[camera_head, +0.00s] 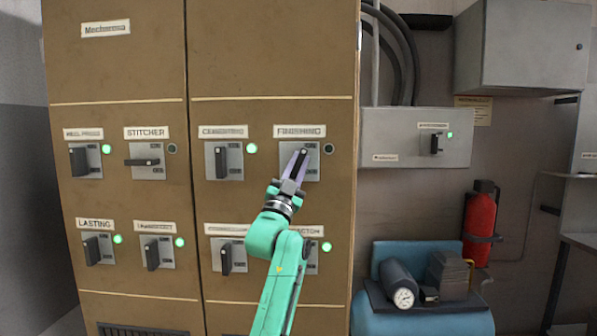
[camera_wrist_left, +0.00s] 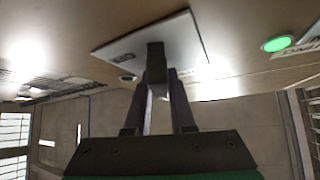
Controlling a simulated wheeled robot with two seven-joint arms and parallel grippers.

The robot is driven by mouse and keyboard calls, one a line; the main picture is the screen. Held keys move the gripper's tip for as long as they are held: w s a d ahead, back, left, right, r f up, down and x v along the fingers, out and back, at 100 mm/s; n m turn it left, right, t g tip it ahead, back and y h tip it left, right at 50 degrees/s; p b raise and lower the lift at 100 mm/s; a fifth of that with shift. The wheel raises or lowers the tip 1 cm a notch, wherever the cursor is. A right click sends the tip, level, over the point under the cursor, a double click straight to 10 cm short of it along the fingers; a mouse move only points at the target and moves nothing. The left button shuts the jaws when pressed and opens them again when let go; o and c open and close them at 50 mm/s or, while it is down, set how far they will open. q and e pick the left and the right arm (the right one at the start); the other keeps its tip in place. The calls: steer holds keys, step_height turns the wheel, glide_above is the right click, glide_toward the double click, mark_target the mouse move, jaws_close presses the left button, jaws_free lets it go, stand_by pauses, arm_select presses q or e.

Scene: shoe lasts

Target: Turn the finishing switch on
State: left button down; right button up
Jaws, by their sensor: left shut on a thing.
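The finishing switch is a pale square plate (camera_head: 313,174) with a dark handle under the FINISHING label (camera_head: 299,131) on the brown cabinet. Its round lamp (camera_head: 328,148) looks dark. My left gripper (camera_head: 298,163) reaches up from below and is shut on the finishing handle, which looks roughly upright, perhaps a little tilted. The left wrist view shows the dark handle (camera_wrist_left: 156,58) between the two fingers (camera_wrist_left: 162,90), in front of its plate (camera_wrist_left: 188,42). The fingers partly hide the handle in the head view. My right gripper is not in view.
The stitcher switch (camera_head: 143,161) has a level handle and a dark lamp (camera_head: 172,148). The cementing switch (camera_head: 222,160) has an upright handle and a lit green lamp (camera_head: 251,148). My arm partly covers lower switches. A grey box (camera_head: 415,150) and red extinguisher (camera_head: 480,225) are at right.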

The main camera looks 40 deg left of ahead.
arm_select(q)
steer(key=n+y, duration=0.3)
steer(key=shift+w+n+g, duration=0.1)
steer(key=shift+n+g, duration=0.2)
steer(key=shift+n, duration=0.1)
steer(key=shift+n+g+y, duration=0.7)
steer(key=shift+n+y, duration=0.8)
steer(key=shift+n, duration=0.15)
steer(key=shift+n+g+y, duration=0.7)
steer(key=shift+n+y, duration=0.8)
steer(key=shift+n, duration=0.45)
steer(key=c, duration=0.8)
jaws_free()
steer(key=shift+o, duration=0.2)
